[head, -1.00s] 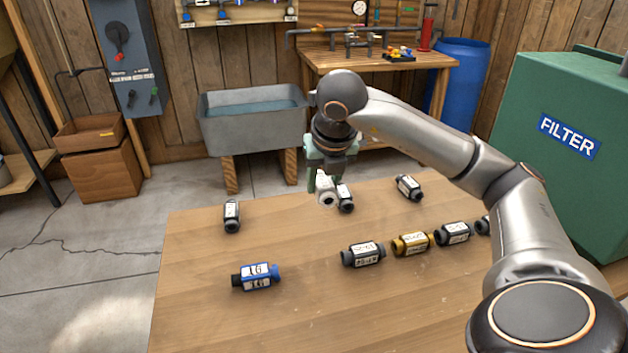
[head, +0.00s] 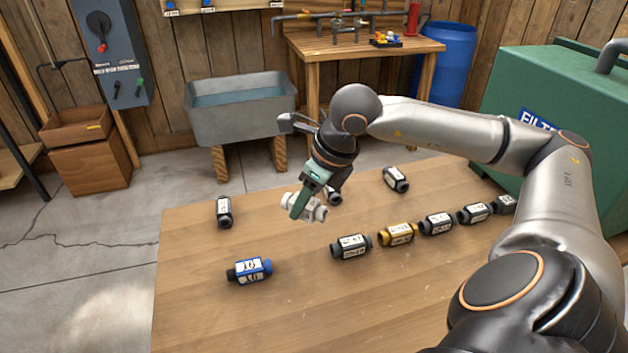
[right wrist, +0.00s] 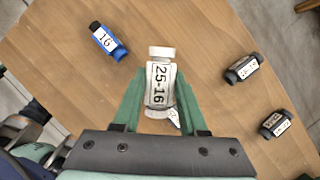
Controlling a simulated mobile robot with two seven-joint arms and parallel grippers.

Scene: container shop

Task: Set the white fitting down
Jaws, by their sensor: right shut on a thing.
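The white fitting (head: 314,208) is held by my right gripper (head: 299,208) over the far middle part of the wooden table (head: 290,310). In the right wrist view the fitting (right wrist: 160,84) lies between the two green fingers (right wrist: 160,102), and its label reads 25-16. The gripper is tilted in the head view. Whether the fitting touches the table or hangs just above it, I cannot tell. A dark fitting (head: 335,196) stands just behind it, partly hidden by the gripper. My left gripper is not in view.
A blue fitting (head: 249,270) lies front left and a dark one (head: 224,212) back left. A row with a dark fitting (head: 351,246) and a brass fitting (head: 398,234) runs rightward. Another dark fitting (head: 396,179) lies at the back. The table's front middle is clear.

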